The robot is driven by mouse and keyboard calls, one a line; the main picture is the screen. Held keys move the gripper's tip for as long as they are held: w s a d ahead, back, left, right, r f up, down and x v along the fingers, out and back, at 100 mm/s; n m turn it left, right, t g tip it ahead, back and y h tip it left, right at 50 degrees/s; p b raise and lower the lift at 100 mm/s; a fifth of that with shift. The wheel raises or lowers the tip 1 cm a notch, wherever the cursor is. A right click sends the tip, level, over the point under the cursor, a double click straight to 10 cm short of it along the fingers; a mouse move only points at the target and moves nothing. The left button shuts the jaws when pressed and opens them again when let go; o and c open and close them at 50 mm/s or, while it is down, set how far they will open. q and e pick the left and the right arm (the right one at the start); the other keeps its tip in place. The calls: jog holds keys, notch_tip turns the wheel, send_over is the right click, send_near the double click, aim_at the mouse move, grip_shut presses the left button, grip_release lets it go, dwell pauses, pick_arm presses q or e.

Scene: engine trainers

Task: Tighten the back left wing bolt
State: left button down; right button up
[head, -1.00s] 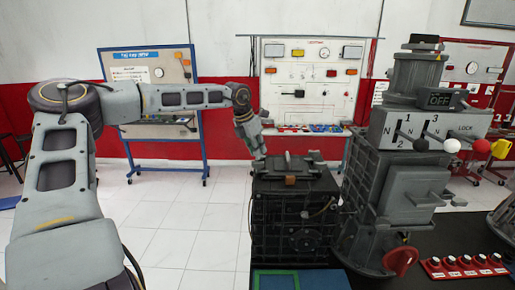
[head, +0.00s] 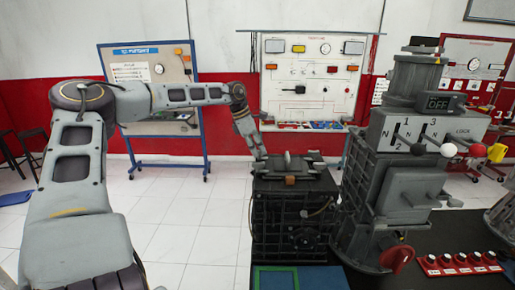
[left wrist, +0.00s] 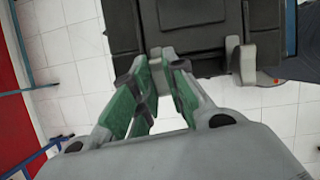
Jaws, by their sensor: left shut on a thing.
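A black box-shaped unit (head: 292,225) stands on the dark table, with a dark lid and raised grey fittings on top. My left gripper (head: 262,160) reaches down to the back left corner of this lid. In the left wrist view, its green-padded fingers (left wrist: 161,58) converge at the edge of the dark lid (left wrist: 200,40). They are shut on a small grey piece there, apparently the back left wing bolt, mostly hidden between the fingertips. Another grey upright fitting (left wrist: 243,58) shows right of the fingers. My right gripper is not in view.
A tall grey gearbox model (head: 405,190) with ball-topped levers stands close to the right of the unit. A red switch strip (head: 460,263) and a green-framed tray (head: 275,280) lie in front. Display boards stand behind, across open floor.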

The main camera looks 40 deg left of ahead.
pick_arm(q)
jog(key=shift+m, duration=0.6)
jog(key=shift+g, duration=0.3)
jog(key=c, duration=1.4)
grip_release()
jog(key=shift+c, duration=0.2)
jog(key=v, duration=1.2)
jog(key=shift+a, duration=0.15)
jog(key=shift+f, duration=0.1)
